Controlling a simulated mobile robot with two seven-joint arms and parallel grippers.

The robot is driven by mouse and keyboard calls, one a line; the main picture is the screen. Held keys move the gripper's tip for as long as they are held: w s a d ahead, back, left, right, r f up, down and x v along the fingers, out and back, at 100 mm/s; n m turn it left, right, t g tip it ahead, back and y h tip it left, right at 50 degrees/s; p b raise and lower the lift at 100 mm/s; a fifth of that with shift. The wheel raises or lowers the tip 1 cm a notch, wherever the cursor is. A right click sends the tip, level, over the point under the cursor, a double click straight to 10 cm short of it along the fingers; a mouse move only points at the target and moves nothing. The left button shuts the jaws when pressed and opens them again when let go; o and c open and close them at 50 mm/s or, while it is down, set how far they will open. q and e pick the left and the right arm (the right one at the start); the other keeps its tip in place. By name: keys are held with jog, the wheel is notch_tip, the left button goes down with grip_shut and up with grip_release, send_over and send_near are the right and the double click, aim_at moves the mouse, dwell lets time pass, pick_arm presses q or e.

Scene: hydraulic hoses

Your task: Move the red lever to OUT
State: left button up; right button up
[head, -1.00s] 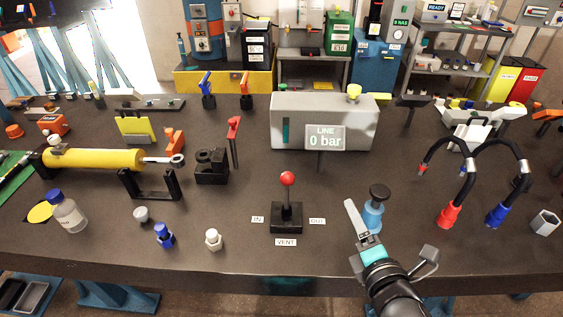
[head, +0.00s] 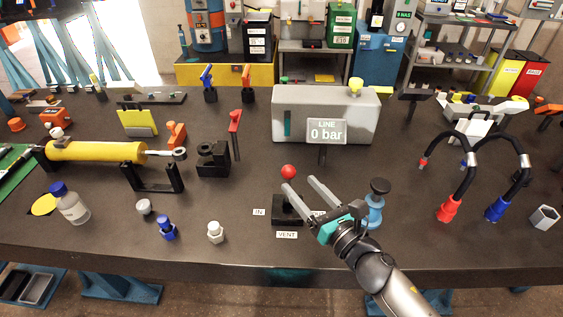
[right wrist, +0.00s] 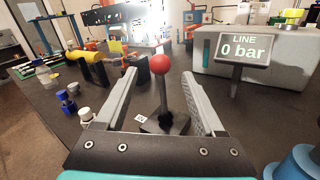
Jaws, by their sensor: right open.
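The red lever is a dark stick with a red ball (head: 288,171) on a black base (head: 282,212). It stands about upright. The IN label (head: 259,212) is left of the base and the VENT label (head: 287,235) in front. The OUT label at the right is mostly hidden by my gripper. My right gripper (head: 299,184) is open at the lever, from the front right. In the right wrist view the lever's red ball (right wrist: 160,64) and stick show between the two spread fingers (right wrist: 158,78), with gaps on both sides. My left gripper is not in view.
A blue bottle-like part with a dark knob (head: 377,190) stands close to the right of my right gripper. The LINE display (head: 327,131) reads 0 bar behind the lever. A white nut-topped part (head: 215,231) and blue part (head: 167,228) stand left. Black hoses (head: 468,170) arch at right.

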jog(key=x, duration=0.9)
jog(key=shift+w, duration=0.1)
grip_shut()
dwell(0.4)
dwell(0.9)
